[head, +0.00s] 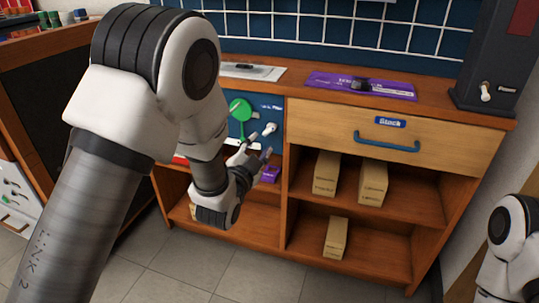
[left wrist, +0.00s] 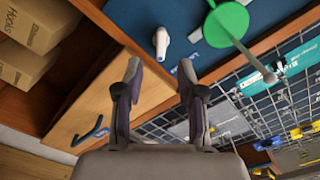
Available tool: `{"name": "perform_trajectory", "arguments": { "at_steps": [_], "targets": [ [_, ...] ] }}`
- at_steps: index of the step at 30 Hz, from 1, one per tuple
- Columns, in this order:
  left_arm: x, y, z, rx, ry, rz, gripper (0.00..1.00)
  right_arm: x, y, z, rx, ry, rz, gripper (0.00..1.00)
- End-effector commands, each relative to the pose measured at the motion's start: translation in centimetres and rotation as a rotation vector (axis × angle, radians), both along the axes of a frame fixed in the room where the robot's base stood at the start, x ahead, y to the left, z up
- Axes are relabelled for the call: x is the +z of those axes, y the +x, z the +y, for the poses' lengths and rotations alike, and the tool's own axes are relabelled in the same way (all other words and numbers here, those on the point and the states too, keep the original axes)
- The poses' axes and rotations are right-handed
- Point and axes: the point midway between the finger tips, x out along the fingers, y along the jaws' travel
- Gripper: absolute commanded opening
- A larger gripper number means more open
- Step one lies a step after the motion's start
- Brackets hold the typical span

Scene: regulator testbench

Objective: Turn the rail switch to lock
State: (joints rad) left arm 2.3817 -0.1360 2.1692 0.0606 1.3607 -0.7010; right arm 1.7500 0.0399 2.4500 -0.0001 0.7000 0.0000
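A white switch knob (head: 269,128) sticks out of the blue panel (head: 263,106) left of the drawer; the label near it is too small to read. In the left wrist view the knob (left wrist: 161,42) lies just beyond the fingertips, roughly centred between them. My left gripper (head: 256,149) is in front of the panel, just below the knob in the head view. In the left wrist view its two fingers (left wrist: 160,73) are spread with nothing between them. My right gripper is out of view; only part of my right arm shows at lower right.
A green disc (head: 240,109) with a grey lever (left wrist: 246,53) is beside the knob. A drawer with a blue handle (head: 387,142) is to the right, above shelves with several cardboard boxes (head: 326,173). A dark box with a white knob (head: 487,92) stands on the bench.

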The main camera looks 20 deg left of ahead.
Motion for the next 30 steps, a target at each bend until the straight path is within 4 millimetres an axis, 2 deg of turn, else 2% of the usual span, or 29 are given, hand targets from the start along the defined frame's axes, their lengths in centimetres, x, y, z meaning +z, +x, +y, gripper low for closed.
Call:
{"name": "perform_trajectory", "arguments": {
  "at_steps": [12,15,21,23,24,25,30],
  "targets": [
    [0.0,6.8,-0.2,0.001,-0.001,-0.001,0.39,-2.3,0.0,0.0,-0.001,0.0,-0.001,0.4],
    [0.1,7.4,-0.2,0.001,-0.001,0.002,0.39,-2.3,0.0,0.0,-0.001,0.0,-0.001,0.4],
    [0.2,7.5,-0.2,0.0,-0.001,0.003,0.39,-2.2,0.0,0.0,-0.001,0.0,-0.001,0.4],
    [0.2,7.5,-0.2,0.001,-0.001,0.004,0.21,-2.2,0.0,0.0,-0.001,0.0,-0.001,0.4],
    [0.2,7.5,-0.2,0.001,-0.001,0.004,0.07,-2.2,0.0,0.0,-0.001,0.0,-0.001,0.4],
    [0.2,7.5,-0.2,0.001,-0.001,0.004,0.0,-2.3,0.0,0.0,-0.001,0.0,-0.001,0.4],
    [0.2,7.5,-0.2,0.001,-0.001,0.004,0.0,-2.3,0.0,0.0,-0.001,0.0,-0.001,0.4]
  ]
}}
